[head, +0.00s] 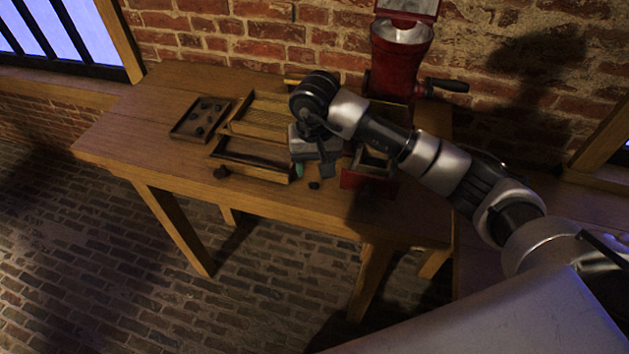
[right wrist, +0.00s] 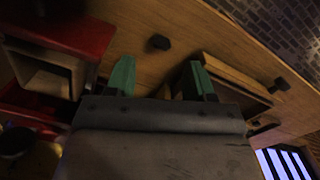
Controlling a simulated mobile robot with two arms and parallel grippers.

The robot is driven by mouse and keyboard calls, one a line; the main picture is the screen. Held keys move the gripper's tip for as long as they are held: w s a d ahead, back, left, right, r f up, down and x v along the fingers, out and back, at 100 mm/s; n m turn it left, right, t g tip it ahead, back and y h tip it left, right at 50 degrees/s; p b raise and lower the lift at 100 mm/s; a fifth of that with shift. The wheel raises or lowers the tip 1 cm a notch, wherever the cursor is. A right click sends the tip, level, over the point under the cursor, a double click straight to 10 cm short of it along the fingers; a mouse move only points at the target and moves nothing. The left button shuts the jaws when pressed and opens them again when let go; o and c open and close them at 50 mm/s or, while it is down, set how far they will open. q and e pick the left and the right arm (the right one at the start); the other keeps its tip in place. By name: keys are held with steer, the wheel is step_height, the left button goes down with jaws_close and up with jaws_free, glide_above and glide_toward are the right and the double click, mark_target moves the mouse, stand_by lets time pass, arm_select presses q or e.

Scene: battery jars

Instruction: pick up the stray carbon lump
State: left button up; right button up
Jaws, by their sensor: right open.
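A small black lump (head: 314,185) lies on the bare table top near the front edge, between the wooden tray and the red drawer. It also shows in the right wrist view (right wrist: 158,43), beyond the fingertips and roughly between them. My right gripper (head: 314,170) hangs over the table just behind the lump, pointing down. Its green-tipped fingers (right wrist: 162,75) are apart with nothing between them. The lump looks clear of both fingers; its exact height gap cannot be told. My left gripper is not in view.
A red hand-cranked mill (head: 400,55) stands at the back right, with an open red drawer (head: 352,181) in front. An open wooden tray (head: 250,174) is left of my gripper, with a dark knob-like piece (head: 221,172) beside it. A ribbed box (head: 237,127) and dark tray (head: 178,133) lie farther left.

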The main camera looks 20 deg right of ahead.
mark_target(314, 182)
step_height(314, 182, down, 4)
steer(key=shift+s+a+r+p, duration=0.1)
steer(key=shift+a+r+p, duration=0.1)
steer(key=shift+p, duration=0.65)
steer(key=shift+f, duration=0.7)
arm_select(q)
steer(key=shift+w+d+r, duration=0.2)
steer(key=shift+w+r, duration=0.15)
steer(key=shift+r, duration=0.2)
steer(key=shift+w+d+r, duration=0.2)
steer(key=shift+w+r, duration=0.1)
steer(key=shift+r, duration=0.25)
arm_select(e)
steer(key=c, duration=1)
